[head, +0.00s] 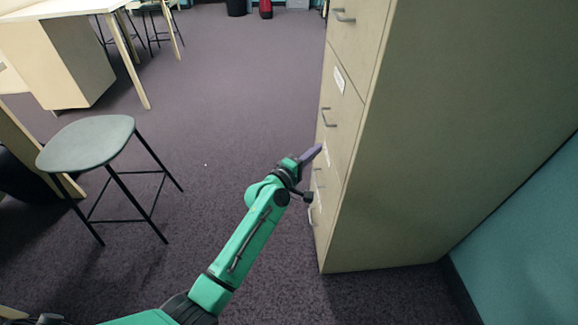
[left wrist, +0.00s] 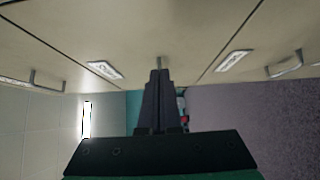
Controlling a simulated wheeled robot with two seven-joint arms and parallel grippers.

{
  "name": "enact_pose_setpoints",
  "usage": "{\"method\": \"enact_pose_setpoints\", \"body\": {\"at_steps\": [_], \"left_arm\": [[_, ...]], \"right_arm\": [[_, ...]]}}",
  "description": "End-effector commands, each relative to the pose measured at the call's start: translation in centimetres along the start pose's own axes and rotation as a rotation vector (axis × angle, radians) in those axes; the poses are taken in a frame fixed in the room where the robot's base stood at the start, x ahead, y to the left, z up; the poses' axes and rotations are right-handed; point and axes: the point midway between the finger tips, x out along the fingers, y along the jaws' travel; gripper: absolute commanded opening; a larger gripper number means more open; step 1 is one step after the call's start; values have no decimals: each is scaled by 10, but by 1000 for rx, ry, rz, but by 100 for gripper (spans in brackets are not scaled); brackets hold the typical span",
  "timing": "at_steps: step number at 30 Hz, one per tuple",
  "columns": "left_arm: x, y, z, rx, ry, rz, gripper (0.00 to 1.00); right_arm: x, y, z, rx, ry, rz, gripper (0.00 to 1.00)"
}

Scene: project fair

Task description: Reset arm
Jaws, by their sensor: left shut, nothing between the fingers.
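My left arm is green and reaches in from the bottom left of the head view. Its gripper (head: 312,154) is close to the drawer fronts of a tall beige filing cabinet (head: 420,150). In the left wrist view the dark fingers of my left gripper (left wrist: 158,75) are together with nothing between them. Their tips point at the cabinet front (left wrist: 140,30), close to a handle partly hidden behind them. I cannot tell whether they touch it. The drawers in view look shut. My right gripper is in neither view.
A grey-topped stool (head: 88,143) with black legs stands at the left. A desk (head: 60,8) with a drawer unit (head: 65,65) is at the back left. A teal wall (head: 530,230) is behind the cabinet at the right. The purple carpet (head: 230,90) in the middle is clear.

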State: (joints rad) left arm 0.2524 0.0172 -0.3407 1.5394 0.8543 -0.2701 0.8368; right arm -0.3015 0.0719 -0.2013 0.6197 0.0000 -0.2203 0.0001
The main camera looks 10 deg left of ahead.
Motion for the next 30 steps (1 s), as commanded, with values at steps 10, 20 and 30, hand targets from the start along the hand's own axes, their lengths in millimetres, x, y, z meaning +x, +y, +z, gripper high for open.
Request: {"method": "enact_pose_setpoints", "body": {"at_steps": [10, 20, 30], "left_arm": [[-71, -1, 0, 1, 0, -2, 0], [-83, -11, -3, 21, 9, -32, 0], [-212, -242, -27, 520, -41, -681, 0]], "right_arm": [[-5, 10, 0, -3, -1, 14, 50], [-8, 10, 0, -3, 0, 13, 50], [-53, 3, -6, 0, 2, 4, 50]]}}
